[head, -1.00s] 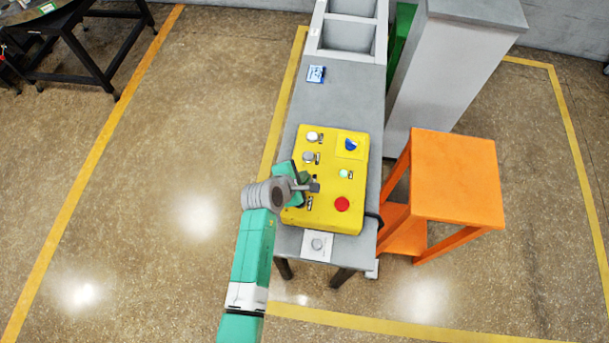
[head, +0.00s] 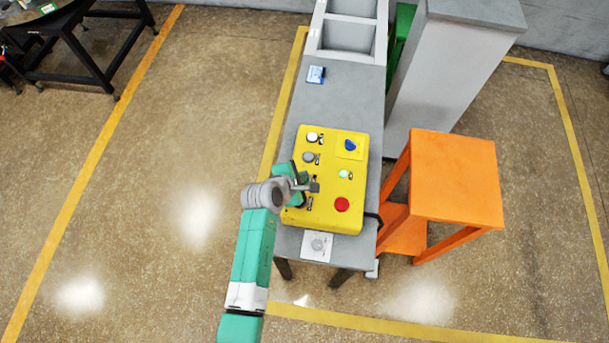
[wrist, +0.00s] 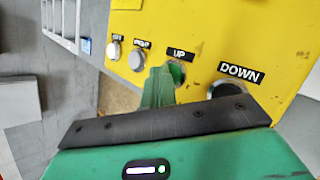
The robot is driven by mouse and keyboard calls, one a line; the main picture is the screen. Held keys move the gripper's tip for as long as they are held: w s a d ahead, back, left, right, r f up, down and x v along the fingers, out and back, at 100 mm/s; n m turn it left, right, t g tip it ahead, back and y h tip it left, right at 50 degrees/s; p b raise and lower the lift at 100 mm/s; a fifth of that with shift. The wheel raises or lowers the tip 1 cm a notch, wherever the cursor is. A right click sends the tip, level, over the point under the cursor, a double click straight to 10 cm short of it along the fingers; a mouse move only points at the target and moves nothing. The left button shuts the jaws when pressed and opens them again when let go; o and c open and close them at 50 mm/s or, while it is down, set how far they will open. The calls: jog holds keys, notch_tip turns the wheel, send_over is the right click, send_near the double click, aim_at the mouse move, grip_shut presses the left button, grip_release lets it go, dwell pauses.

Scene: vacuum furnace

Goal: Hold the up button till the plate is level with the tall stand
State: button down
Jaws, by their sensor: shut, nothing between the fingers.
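The yellow control box (head: 325,218) stands on a grey bench. The wrist view shows its UP button (wrist: 178,72), greenish and partly hidden by my green fingers, with the black DOWN button (wrist: 227,88) to its right. My gripper (wrist: 163,80) is shut and empty, with its fingertips at the UP button. I cannot tell how far the button is pressed. In the head view my gripper (head: 300,186) is over the box's left side. A tall grey stand (head: 440,75) rises behind the bench at the right. I cannot make out the plate for certain.
An orange stool (head: 455,175) stands right of the bench. A red button (head: 342,204) and two pale buttons (head: 312,137) are on the box. A blue-and-white card (head: 316,74) lies farther back. Floor left of the bench is clear up to a black table (head: 85,50).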

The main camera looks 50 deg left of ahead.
jog(key=shift+r+p, duration=0.6)
jog(key=shift+r, duration=0.1)
notch_tip(320, 180, up, 5)
jog(key=p, duration=0.5)
jog(key=shift+r, duration=0.1)
dwell(0.5)
